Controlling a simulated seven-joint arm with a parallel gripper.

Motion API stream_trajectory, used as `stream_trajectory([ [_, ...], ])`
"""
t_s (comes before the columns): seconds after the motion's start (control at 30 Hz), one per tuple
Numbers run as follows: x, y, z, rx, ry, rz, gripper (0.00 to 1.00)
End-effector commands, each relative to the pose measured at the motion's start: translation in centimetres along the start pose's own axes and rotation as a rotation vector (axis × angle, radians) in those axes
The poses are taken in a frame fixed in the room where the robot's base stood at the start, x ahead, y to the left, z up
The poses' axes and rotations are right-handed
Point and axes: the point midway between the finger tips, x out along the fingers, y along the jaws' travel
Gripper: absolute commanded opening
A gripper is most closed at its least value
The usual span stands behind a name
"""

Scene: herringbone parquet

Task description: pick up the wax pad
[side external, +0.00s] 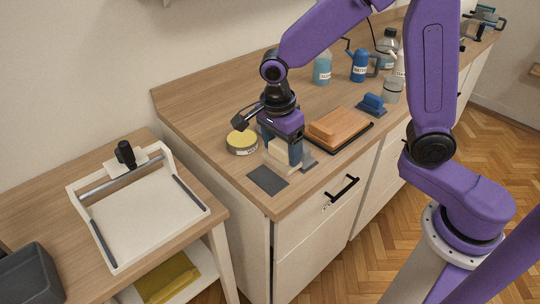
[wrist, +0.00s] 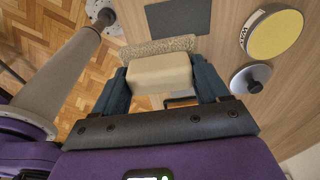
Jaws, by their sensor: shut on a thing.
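The wax pad, a cream block with rounded edges (side external: 281,150), is between the fingers of my gripper (side external: 280,148) near the front corner of the wooden counter. In the wrist view the pad (wrist: 160,73) fills the gap between the two dark blue fingers of my gripper (wrist: 162,82), with a finger against each side. My gripper is shut on it. A speckled tan piece (wrist: 158,47) shows just beyond the pad. I cannot tell whether the pad is clear of the surface under it.
A round yellow-topped tin (side external: 241,142) stands left of my gripper. A dark flat rectangle (side external: 267,180) lies near the counter's front edge. Bottles (side external: 322,68) and a blue can (side external: 360,66) stand behind.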

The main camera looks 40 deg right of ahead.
Motion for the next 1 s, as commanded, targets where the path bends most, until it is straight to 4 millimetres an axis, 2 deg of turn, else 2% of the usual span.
stream_trajectory([
  [0.1, -1.9, 1.6, -0.7, -0.001, -0.003, -0.004, 0.44],
  [0.3, -3.1, 5.1, -2.0, -0.002, -0.002, -0.004, 0.44],
  [0.5, -4.2, 7.6, -3.0, 0.000, -0.002, -0.003, 0.44],
  [0.7, -4.8, 9.1, -3.6, 0.000, -0.002, -0.002, 0.44],
  [1.0, -5.0, 9.7, -3.9, 0.000, 0.000, 0.000, 0.44],
])
